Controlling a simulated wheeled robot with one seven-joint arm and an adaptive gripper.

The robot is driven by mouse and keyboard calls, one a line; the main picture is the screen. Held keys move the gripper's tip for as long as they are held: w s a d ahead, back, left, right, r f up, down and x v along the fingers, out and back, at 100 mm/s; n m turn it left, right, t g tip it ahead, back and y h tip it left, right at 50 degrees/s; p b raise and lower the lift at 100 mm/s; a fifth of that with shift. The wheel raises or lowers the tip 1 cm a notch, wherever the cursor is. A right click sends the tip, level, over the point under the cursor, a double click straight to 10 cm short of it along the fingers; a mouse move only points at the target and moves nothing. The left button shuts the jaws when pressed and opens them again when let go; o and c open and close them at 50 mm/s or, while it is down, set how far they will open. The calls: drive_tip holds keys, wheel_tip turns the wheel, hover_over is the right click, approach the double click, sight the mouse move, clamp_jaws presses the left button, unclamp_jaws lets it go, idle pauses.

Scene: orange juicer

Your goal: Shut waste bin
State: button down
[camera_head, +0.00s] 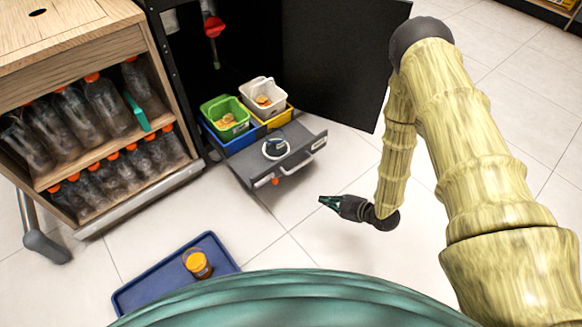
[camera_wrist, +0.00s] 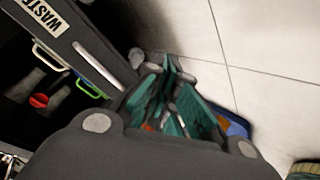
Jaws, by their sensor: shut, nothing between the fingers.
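The waste bin is a grey drawer (camera_head: 290,163) pulled out of the black cabinet, with a handle on its front. The wrist view shows a grey panel (camera_wrist: 92,52) with a "WASTE" label (camera_wrist: 43,14) at upper left. A green tub (camera_head: 224,117) and a white tub (camera_head: 263,96), both with orange bits inside, sit in the drawer's back part. My gripper (camera_head: 325,202) is shut and empty, apart from the drawer, to the right of and in front of its front panel. Its teal fingers (camera_wrist: 175,98) show in the wrist view.
A black door (camera_head: 345,60) stands open right of the drawer. A wooden rack (camera_head: 55,92) with several bottles is at left. The tiled floor (camera_head: 300,240) around my gripper is clear.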

sight(275, 165)
drive_tip(key=w+r+n+g+y+b, duration=0.1)
drive_tip(key=w+r+n+g+y, duration=0.3)
drive_tip(key=n, duration=0.5)
drive_tip(key=w+r+n+g+y, duration=0.1)
drive_tip(key=w+r+n+y, duration=0.15)
drive_tip(key=n+y, duration=0.45)
drive_tip(key=shift+n+h, duration=0.8)
drive_tip(key=shift+w+a+r+b, duration=0.1)
drive_tip(key=shift+w+a+b, duration=0.8)
drive_tip(key=shift+a, duration=1.15)
drive_tip(key=shift+w+a+r+b, duration=0.1)
drive_tip(key=shift+w+a+b, duration=0.3)
drive_tip(key=shift+a+b, duration=1.3)
drive_tip(key=shift+w+a+r+b, duration=0.1)
drive_tip(key=shift+w+a+b, duration=0.65)
drive_tip(key=shift+a, duration=1.65)
drive_tip(key=shift+s, duration=0.1)
